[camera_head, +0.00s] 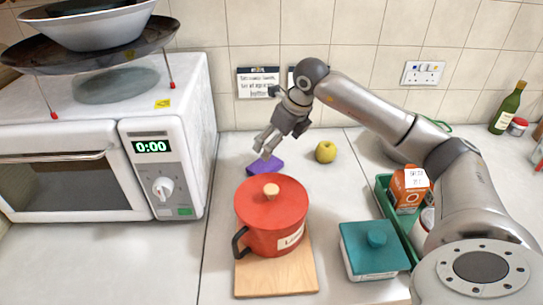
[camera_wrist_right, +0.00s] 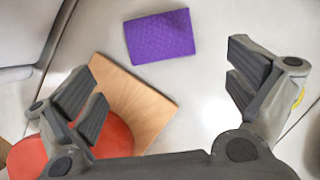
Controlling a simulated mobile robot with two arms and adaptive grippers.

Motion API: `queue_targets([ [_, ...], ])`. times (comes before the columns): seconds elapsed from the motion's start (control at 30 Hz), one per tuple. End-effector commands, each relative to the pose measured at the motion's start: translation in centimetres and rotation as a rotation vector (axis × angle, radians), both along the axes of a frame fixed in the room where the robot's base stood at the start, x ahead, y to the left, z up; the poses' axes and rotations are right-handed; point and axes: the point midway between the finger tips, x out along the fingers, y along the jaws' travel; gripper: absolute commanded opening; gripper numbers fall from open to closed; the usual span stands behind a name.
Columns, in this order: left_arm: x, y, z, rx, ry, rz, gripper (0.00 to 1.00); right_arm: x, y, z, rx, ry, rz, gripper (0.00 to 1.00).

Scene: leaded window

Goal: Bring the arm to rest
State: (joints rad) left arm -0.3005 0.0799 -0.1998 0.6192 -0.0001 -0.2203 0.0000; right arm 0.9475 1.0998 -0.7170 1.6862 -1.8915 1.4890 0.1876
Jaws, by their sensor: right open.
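My right arm (camera_head: 370,100) comes in from the right and reaches over the counter, bent at its joints. Its gripper (camera_head: 266,144) points down and to the left above a purple sponge (camera_head: 264,167) behind the red pot. In the right wrist view the gripper (camera_wrist_right: 162,82) has its fingers wide apart with nothing between them. The purple sponge (camera_wrist_right: 160,36) lies flat on the counter there, apart from the fingers. My left gripper is in neither view.
A red lidded pot (camera_head: 271,220) stands on a wooden board (camera_head: 277,284). A microwave (camera_head: 166,150) with pans on top is at the left. A yellow apple (camera_head: 326,152), a teal-lidded box (camera_head: 370,262), a green tray (camera_head: 383,197) with a carton (camera_head: 408,188) and a bottle (camera_head: 508,106) are to the right.

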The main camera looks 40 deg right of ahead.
Motion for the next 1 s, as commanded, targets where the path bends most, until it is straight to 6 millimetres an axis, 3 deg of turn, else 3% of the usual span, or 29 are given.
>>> queue_targets([
  [0.2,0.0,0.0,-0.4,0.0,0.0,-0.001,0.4,-0.6,-0.1,1.6,0.001,-0.001,0.0,1.0],
  [0.77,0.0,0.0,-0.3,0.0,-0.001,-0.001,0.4,-0.7,-0.1,1.8,0.001,0.0,0.0,1.0],
  [0.87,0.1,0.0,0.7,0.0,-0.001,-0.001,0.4,-0.6,-0.2,2.8,0.0,-0.001,0.0,1.0],
  [1.0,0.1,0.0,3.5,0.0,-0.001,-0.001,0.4,-0.6,-0.2,5.6,0.0,-0.001,0.0,1.0],
])
